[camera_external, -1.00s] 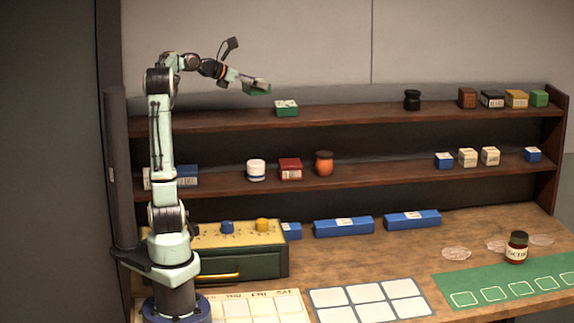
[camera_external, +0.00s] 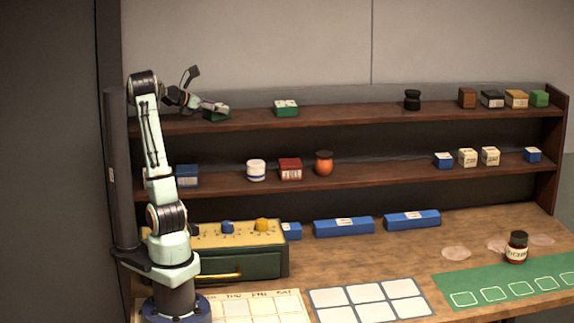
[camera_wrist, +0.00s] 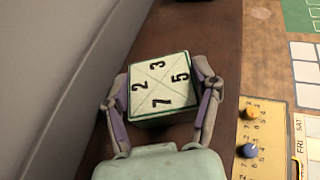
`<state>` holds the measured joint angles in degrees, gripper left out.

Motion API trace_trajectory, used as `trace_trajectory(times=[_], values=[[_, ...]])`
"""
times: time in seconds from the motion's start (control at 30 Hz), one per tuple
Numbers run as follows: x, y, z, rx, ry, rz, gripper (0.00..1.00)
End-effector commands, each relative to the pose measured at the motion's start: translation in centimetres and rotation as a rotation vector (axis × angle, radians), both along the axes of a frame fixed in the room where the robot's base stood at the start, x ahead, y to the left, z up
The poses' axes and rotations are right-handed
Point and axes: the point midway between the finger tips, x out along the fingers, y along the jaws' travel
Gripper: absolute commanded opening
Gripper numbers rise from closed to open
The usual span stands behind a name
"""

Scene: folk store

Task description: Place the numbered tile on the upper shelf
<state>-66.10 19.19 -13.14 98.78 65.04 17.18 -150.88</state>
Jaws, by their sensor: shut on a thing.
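The numbered tile (camera_wrist: 161,84) is a green block with a pale top split by diagonal lines and marked 2, 3, 5 and 7. My gripper (camera_wrist: 163,97) is shut on it, with one finger on each side in the wrist view. In the external view my gripper (camera_external: 222,108) and the green tile (camera_external: 216,117) are at the left part of the upper shelf (camera_external: 350,111). The tile is at shelf height; whether it touches the board I cannot tell.
A similar green block (camera_external: 286,108) with a pale top stands on the upper shelf to the right of my gripper. A black jar (camera_external: 412,100) and several small boxes stand farther right. The board between the green block and the jar is clear.

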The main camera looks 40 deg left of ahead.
Motion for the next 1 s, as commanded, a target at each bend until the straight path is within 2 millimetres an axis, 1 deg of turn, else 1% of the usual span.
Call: trace_trajectory(times=[0.27,0.3,0.37,0.4,0.67,0.77,0.87,1.0], values=[[0.0,0.0,-0.1,0.0,-0.001,0.0,0.22],[0.0,0.0,-0.2,-0.001,0.0,0.0,0.66],[0.0,0.0,-0.2,0.0,0.0,0.0,0.84],[0.0,0.0,-0.2,0.0,0.0,0.0,0.89],[0.0,0.0,-0.2,0.0,0.0,0.0,0.89],[0.0,0.0,0.2,0.001,-0.002,-0.001,0.89],[-1.1,0.6,0.6,0.0,-0.001,0.004,0.89],[-3.4,1.5,1.6,0.002,-0.002,0.006,0.89]])
